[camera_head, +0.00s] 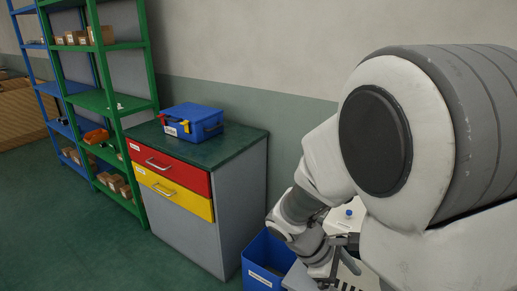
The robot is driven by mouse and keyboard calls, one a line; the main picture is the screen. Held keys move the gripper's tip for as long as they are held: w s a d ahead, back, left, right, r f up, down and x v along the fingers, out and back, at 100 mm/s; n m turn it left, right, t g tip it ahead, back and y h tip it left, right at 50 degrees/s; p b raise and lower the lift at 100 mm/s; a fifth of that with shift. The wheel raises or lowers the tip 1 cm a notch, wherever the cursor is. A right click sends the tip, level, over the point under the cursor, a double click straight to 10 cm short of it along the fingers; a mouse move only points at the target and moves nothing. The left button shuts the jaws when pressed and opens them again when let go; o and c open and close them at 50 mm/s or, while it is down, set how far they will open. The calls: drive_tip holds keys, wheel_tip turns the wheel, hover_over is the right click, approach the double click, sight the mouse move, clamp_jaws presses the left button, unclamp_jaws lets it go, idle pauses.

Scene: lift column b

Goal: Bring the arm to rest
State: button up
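My white and grey arm fills the right side of the head view, with its large shoulder close to the camera. The arm folds downward to a bend low in the picture, just right of a blue bin. Dark parts at its far end look like my gripper (338,262), low in the picture and in front of a white surface. The fingers are small and partly hidden by my own arm, so I cannot tell whether they are open or shut, or whether they hold anything.
A cabinet (245,190) with red and yellow drawers, both shut, carries a blue toolbox (207,126). A blue bin (257,276) stands close to my arm. A blue knob (348,212) shows beside it. Green shelving (133,104) stands left; the floor (60,235) there is clear.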

drive_tip(key=s+a+r+m+t+y+p, duration=0.2)
drive_tip(key=r+m, duration=0.4)
drive_tip(key=r, duration=0.4)
drive_tip(key=s+a+r+m+t+y+p, duration=0.2)
drive_tip(key=s+a+r+m+t+y, duration=0.1)
drive_tip(key=r, duration=0.7)
drive_tip(key=shift+s+m+t+y, duration=0.8)
drive_tip(key=shift+s+m+y, duration=0.6)
drive_tip(key=shift+s+m, duration=0.5)
drive_tip(key=shift+c, duration=0.3)
